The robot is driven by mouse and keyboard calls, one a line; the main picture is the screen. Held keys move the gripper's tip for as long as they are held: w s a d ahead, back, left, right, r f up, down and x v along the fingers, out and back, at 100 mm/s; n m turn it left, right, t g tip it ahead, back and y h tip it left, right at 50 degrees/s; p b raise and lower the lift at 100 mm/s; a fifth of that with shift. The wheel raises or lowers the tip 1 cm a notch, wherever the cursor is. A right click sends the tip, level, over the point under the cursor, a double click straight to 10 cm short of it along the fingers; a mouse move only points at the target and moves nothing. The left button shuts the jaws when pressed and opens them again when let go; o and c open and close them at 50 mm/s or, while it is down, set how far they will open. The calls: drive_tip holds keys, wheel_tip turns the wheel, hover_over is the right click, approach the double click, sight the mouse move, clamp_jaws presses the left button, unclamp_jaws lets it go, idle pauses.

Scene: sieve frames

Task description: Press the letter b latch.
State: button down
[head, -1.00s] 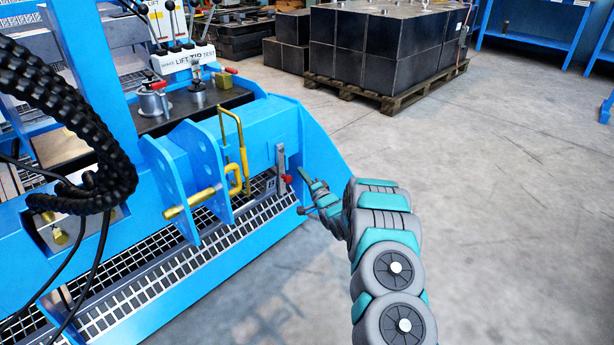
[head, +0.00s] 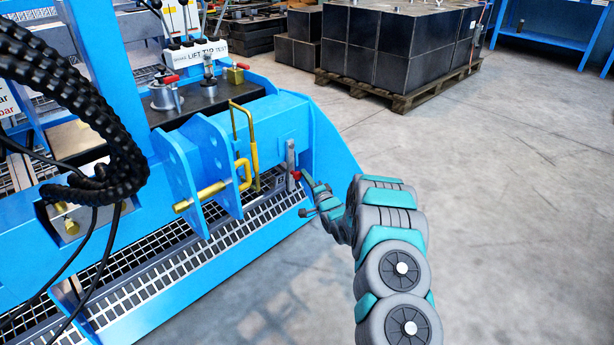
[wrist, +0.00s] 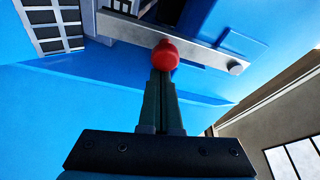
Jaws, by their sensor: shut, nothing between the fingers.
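The latch is a grey metal lever (head: 290,156) with a red knob (head: 296,175) at its lower end, on the right end of the blue machine frame. A small dark plate (head: 280,183) beside it bears a mark too small to read surely. My gripper (head: 305,173) is just right of the knob. In the wrist view the grey lever (wrist: 195,48) crosses the top, and the red knob (wrist: 165,55) sits right at the tips of my shut fingers (wrist: 164,74). I cannot tell whether they touch it. Nothing is held between the fingers.
A yellow bent handle (head: 247,135) and yellow pin (head: 208,194) are left of the latch, by blue lugs (head: 180,175). Black hoses (head: 95,120) hang at left. A pallet (head: 400,100) of dark blocks stands behind. Floor at right is clear.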

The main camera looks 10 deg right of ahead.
sight(290, 173)
drive_tip(key=shift+s+a+m, duration=0.15)
drive_tip(key=shift+a+m, duration=0.15)
drive_tip(key=a+m, duration=0.1)
drive_tip(key=s+a+m+g+p, duration=0.1)
drive_tip(key=s+a+m+p, duration=0.1)
drive_tip(key=shift+s+a+r+m, duration=0.15)
drive_tip(key=shift+r+m, duration=0.15)
drive_tip(key=shift+m, duration=0.1)
drive_tip(key=s+a+r+m+g+p, duration=0.2)
drive_tip(key=s+a+r+m+g, duration=0.1)
drive_tip(key=a+r+m, duration=0.3)
drive_tip(key=shift+s+y, duration=0.3)
drive_tip(key=shift+s, duration=0.35)
idle(0.4)
